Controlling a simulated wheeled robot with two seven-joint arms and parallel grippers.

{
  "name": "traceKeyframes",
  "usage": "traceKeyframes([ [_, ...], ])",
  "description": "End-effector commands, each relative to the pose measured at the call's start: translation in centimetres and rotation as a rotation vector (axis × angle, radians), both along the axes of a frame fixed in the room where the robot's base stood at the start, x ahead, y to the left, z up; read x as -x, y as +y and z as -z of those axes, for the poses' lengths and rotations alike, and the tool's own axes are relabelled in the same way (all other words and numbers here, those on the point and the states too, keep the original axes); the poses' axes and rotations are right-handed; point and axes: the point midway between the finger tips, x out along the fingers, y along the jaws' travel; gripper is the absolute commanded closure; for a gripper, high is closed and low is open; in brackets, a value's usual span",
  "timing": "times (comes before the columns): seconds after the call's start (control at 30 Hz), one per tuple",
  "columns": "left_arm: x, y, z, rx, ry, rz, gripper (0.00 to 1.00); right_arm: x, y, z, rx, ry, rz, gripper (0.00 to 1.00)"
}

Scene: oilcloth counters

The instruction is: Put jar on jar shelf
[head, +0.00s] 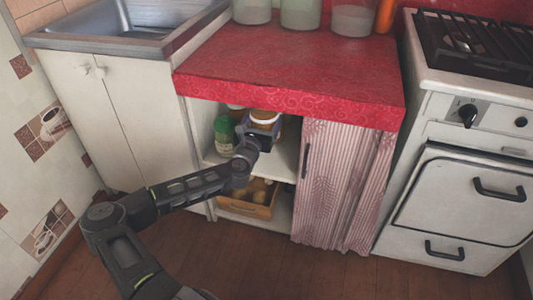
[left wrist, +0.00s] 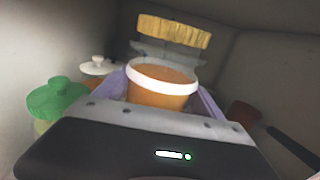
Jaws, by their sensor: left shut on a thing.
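My left gripper (head: 262,133) reaches into the open cabinet under the red counter, at the level of its upper shelf (head: 284,163). It is shut on a jar (head: 264,117) with an orange-brown top and a white rim. In the left wrist view the jar (left wrist: 162,85) sits between the two pale purple fingers. The jar's lower part is hidden by the gripper, so I cannot tell whether it touches the shelf. My right gripper is not in view.
A green-capped bottle (head: 224,135) stands left of the jar, and a white-lidded container (left wrist: 97,66) is behind it. A dark-handled thing (left wrist: 285,140) lies right. A wooden crate (head: 243,209) is below; a striped curtain (head: 340,185) covers the right side.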

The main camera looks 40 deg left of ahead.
Motion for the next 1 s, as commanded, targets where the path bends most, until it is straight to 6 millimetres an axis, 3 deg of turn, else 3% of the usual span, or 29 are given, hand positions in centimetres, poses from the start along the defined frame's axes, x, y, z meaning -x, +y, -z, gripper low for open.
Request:
traceKeyframes([
  [0.27, 0.0, 0.0, 0.0, -0.003, -0.004, 0.0, 0.94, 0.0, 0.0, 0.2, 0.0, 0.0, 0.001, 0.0],
  [0.63, 0.0, 0.0, 4.6, -0.002, -0.005, 0.0, 0.94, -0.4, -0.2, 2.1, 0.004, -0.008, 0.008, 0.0],
  [1.0, 0.0, 0.0, 4.9, -0.003, -0.004, 0.0, 0.94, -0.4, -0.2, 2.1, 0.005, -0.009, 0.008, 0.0],
])
